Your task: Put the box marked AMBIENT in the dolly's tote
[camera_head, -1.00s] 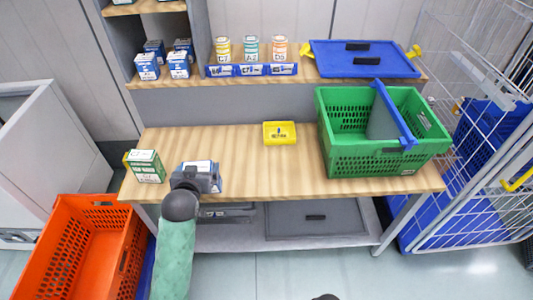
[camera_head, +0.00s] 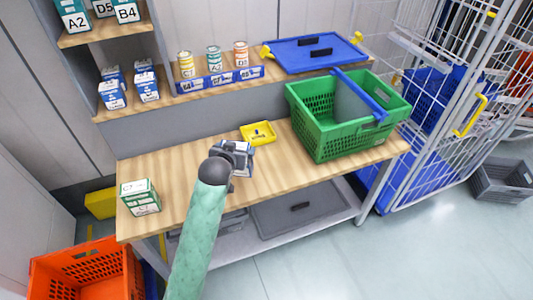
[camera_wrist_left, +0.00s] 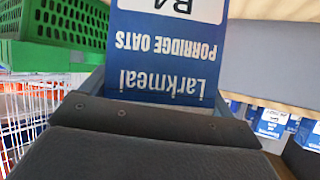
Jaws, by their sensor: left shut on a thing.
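My left gripper (camera_head: 232,155) is shut on a blue and white box (camera_head: 246,161) over the wooden bench. In the left wrist view this box (camera_wrist_left: 165,55) fills the jaws and reads, upside down, "Larkmeal Porridge Oats" with a white label that seems to say B4. A green and white box (camera_head: 140,197) stands at the bench's left end, its print too small to read. I cannot read AMBIENT on any box. An orange tote (camera_head: 84,258) is on the floor at the lower left; whether a dolly is under it is hidden. My right gripper is out of view.
A green basket (camera_head: 345,140) with a blue handle stands on the bench's right, and a small yellow tray (camera_head: 258,133) lies behind the gripper. The upper shelf holds tins, boxes and a blue lid (camera_head: 315,52). A wire cage trolley (camera_head: 430,120) stands at the right.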

